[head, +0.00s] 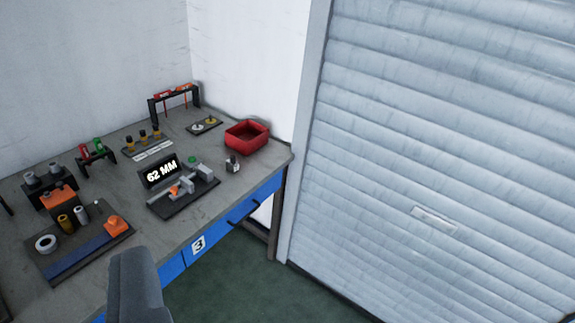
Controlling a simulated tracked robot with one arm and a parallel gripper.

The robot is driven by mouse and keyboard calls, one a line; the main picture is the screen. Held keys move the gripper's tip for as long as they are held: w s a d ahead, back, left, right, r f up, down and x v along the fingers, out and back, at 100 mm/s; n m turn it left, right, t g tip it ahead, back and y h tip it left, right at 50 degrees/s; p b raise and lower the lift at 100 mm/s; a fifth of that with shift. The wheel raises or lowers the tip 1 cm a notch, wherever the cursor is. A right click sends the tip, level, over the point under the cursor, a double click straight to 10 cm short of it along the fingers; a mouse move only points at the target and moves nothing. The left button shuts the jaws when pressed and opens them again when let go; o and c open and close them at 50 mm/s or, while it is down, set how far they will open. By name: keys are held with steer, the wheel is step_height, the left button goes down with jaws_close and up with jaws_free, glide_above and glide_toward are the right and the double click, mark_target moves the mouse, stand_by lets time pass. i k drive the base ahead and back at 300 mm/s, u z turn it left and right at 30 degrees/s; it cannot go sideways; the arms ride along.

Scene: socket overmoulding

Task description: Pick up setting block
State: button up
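No part is labelled as a setting block, and I cannot tell for sure which one it is. A small grey block-like piece with a dark top (232,163) stands alone near the bench's right end. A dark fixture (184,193) with grey blocks and an orange piece lies left of it, in front of a "62 MM" display (161,171). A blunt grey part of my gripper (136,287) shows at the bottom, in front of the bench's near edge and apart from these pieces. Its fingertips cannot be made out.
The grey bench (225,200) has blue drawers marked 3. A red bin (247,136) stands at its right back. Several tool racks and a dark tray (60,272) with rings and cylinders fill the left. A roller shutter (430,150) stands right; the green floor is clear.

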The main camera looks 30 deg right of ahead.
mark_target(232, 165)
steer(key=z, duration=0.7)
steer(key=i, duration=1.8)
steer(key=u, duration=0.45)
